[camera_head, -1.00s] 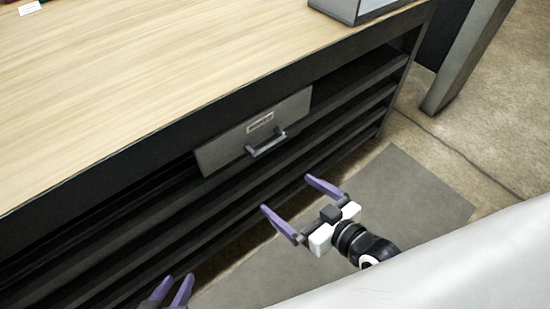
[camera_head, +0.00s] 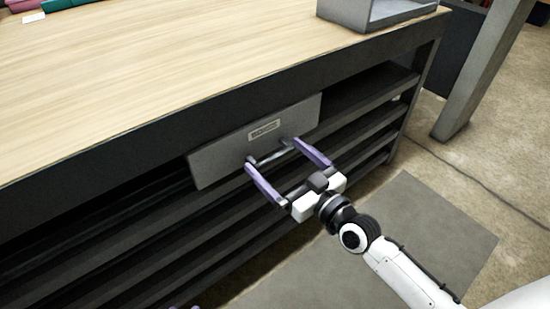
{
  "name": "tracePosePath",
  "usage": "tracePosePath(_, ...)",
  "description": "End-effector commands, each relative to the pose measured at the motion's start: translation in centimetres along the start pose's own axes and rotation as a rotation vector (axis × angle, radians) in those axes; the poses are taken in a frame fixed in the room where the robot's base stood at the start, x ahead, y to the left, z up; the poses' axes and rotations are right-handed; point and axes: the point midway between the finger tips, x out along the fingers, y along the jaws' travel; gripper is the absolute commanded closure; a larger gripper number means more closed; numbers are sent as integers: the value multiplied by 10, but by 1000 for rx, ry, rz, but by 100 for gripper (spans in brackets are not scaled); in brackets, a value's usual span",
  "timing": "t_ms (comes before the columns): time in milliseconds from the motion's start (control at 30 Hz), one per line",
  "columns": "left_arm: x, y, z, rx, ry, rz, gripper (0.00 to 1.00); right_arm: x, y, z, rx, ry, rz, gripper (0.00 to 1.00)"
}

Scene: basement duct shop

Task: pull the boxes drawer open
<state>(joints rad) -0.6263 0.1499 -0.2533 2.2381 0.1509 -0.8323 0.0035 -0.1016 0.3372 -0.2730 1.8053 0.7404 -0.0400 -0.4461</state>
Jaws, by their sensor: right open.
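The boxes drawer (camera_head: 218,160) has a grey front with a small label (camera_head: 263,131) and sits under the wooden bench top. It looks closed or nearly so; its depth behind the front is hidden. Its bar handle (camera_head: 270,155) sticks out below the label. My right gripper (camera_head: 290,166) is open, with its two purple fingers reaching to the two ends of the handle. I cannot tell whether the fingers touch it. Of my left gripper, only small purple tips (camera_head: 184,307) show at the bottom edge, too little to judge its opening.
The wooden bench top (camera_head: 150,80) spans above the drawer. Dark open shelves (camera_head: 150,240) run below it. A grey box (camera_head: 365,12) stands on the bench's far right corner. A grey mat (camera_head: 400,235) lies on the floor, with clear floor around it.

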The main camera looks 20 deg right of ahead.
Motion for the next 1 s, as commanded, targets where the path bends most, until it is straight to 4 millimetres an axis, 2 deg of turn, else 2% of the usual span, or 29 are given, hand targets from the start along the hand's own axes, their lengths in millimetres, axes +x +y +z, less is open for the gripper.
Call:
tracePosePath(33, 2, 0, 0, 4, -1, 3, 69, 7, 0, 1, 1, 2, 1, 0)
tracePosePath(200, 3, 1, 1, 8, -11, 7, 69, 17, 0, 1, 0, -1, 0, 0)
tracePosePath(467, 3, 1, 1, 8, -13, 8, 69, 18, 0, 1, 0, -2, 0, 0)
tracePosePath(767, 3, 2, 1, 7, -12, 9, 69, 18, 0, 0, 0, -1, 1, 49)
tracePosePath(1000, 0, 2, -3, 7, -5, 7, 69, 11, 0, 0, -2, -2, 0, 51)
